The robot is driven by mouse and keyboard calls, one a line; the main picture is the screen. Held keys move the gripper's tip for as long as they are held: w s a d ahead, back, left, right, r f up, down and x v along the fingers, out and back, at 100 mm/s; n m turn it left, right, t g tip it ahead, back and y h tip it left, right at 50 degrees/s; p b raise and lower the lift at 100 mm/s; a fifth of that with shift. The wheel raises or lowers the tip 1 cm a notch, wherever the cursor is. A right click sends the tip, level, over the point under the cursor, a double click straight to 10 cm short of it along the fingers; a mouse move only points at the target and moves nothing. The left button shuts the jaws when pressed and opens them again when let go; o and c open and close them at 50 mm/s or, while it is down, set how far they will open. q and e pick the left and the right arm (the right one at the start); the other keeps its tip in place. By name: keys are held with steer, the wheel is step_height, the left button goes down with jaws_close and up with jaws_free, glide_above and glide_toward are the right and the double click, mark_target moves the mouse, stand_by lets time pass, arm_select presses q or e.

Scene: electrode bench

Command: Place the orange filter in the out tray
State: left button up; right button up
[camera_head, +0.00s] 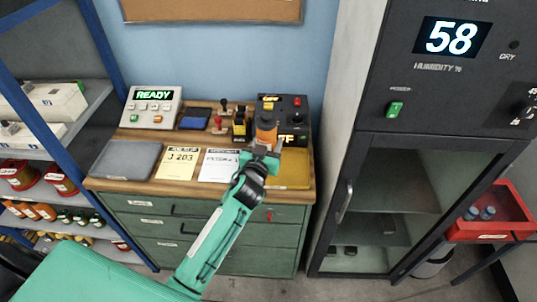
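An orange upright piece (266,132), which looks like the orange filter, shows at the back right of the wooden bench, in front of a dark control box. My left gripper (266,148) is right at its lower end and hides that part. I cannot tell whether the fingers are closed on it or only beside it. A flat yellow tray (294,172) lies at the bench's right end, partly behind my gripper. A flat grey tray (127,160) lies at the left end. I cannot read which is the out tray. My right gripper is not in view.
A READY panel (153,107), a blue pad (195,118), a yellow-black device (239,125) and the dark control box (292,104) stand along the back. Two paper cards (177,163) lie in front. A tall cabinet (400,190) stands right, with a red bin (492,212) beside it.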

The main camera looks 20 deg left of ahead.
arm_select(q)
steer(key=shift+f, duration=0.75)
step_height(320, 180, down, 4)
steer(key=shift+r, duration=0.25)
steer(key=shift+f, duration=0.4)
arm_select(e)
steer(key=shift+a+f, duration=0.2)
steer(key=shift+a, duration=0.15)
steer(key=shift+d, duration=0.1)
arm_select(q)
steer(key=shift+b, duration=0.35)
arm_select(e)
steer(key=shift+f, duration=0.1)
arm_select(q)
steer(key=o, duration=0.8)
steer(key=shift+f, duration=0.2)
steer(key=o, duration=0.5)
steer(key=shift+r, duration=0.1)
steer(key=shift+c, duration=0.2)
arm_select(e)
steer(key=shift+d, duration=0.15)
